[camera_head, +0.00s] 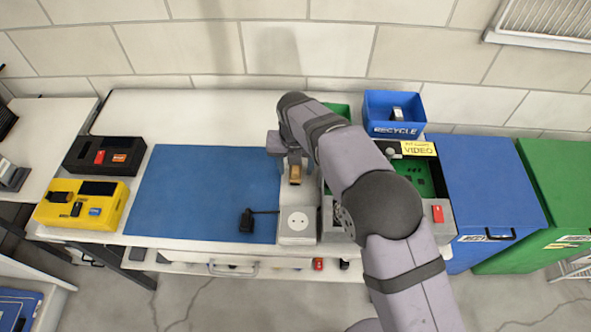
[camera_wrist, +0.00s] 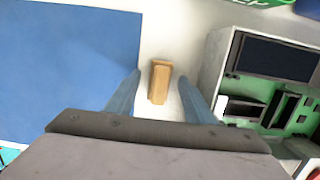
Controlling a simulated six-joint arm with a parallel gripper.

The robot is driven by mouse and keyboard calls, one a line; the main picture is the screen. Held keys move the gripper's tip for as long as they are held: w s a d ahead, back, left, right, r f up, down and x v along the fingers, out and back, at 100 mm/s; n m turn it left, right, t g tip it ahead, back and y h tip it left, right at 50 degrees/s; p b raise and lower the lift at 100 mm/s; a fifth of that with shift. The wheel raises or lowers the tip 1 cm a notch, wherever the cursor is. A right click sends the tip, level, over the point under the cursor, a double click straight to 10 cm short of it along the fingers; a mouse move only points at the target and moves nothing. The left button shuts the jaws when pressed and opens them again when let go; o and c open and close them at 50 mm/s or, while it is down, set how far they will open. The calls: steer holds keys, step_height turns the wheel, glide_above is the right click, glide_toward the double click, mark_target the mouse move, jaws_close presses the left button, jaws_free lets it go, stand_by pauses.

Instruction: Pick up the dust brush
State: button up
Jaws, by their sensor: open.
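A small wooden block-like piece, which looks like the dust brush (camera_wrist: 160,80), stands on the white table strip in the wrist view. It also shows in the head view (camera_head: 296,174), just below my gripper's end. My gripper (camera_wrist: 161,92) is open, with one finger on each side of the wooden piece and visible gaps on both sides. Whether the fingertips are level with it or above it I cannot tell. Bristles are not visible. In the head view my arm hides part of the table to the right.
A blue mat (camera_head: 200,195) lies to the left, with a black plug (camera_head: 247,221) on it. A white socket box (camera_head: 298,223) stands in front. A grey case with green circuitry (camera_wrist: 222,60) stands close on the right. A blue recycle bin (camera_head: 394,128) stands behind.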

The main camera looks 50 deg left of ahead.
steer(key=c, duration=1.1)
steer(key=shift+c, duration=0.2)
steer(key=shift+r, duration=0.15)
step_height(320, 180, up, 10)
steer(key=shift+f+b, duration=0.1)
steer(key=shift+b, duration=0.25)
steer(key=shift+o, duration=0.6)
